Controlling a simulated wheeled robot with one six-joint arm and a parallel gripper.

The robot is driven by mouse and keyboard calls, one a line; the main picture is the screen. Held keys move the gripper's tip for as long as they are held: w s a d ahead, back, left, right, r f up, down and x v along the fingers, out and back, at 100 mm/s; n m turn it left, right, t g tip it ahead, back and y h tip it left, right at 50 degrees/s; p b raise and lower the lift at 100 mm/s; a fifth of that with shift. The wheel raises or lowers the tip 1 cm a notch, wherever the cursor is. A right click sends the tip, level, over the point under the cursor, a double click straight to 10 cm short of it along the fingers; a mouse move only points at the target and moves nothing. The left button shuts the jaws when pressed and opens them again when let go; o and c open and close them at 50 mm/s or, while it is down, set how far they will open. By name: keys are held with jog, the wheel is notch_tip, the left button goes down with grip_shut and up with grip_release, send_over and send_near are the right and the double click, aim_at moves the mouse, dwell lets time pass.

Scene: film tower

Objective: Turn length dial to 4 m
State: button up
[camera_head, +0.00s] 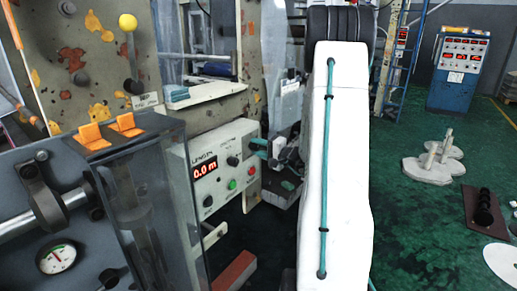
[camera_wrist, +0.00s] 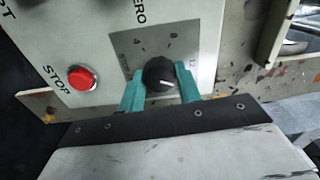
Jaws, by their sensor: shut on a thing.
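The length panel (camera_head: 217,158) is a pale control box in the head view, with a red display (camera_head: 205,170) reading 0.0 m. In the wrist view, a black round dial (camera_wrist: 160,72) with a pale pointer mark sits on a grey scale plate (camera_wrist: 128,46). In the head view my gripper (camera_head: 262,151) is at the panel's right upper edge, and the dial is mostly hidden there.
A red STOP button (camera_wrist: 82,77) is left of the dial. A green button (camera_head: 232,184) and other black knobs (camera_head: 233,161) are on the panel. A clear guard (camera_head: 145,205) stands left of the panel. Green floor at right holds pale round plates (camera_head: 432,170) and a blue cabinet (camera_head: 460,70).

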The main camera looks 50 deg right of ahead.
jog(key=n, duration=0.5)
jog(key=shift+n, duration=0.3)
jog(key=n, duration=1.3)
jog(key=shift+a+n, duration=0.1)
jog(key=shift+n, duration=0.3)
jog(key=o, duration=1)
jog(key=shift+n, duration=0.3)
jog(key=shift+s, duration=0.1)
jog(key=s, duration=0.7)
jog(key=shift+s+d, duration=0.3)
jog(key=shift+s, duration=0.05)
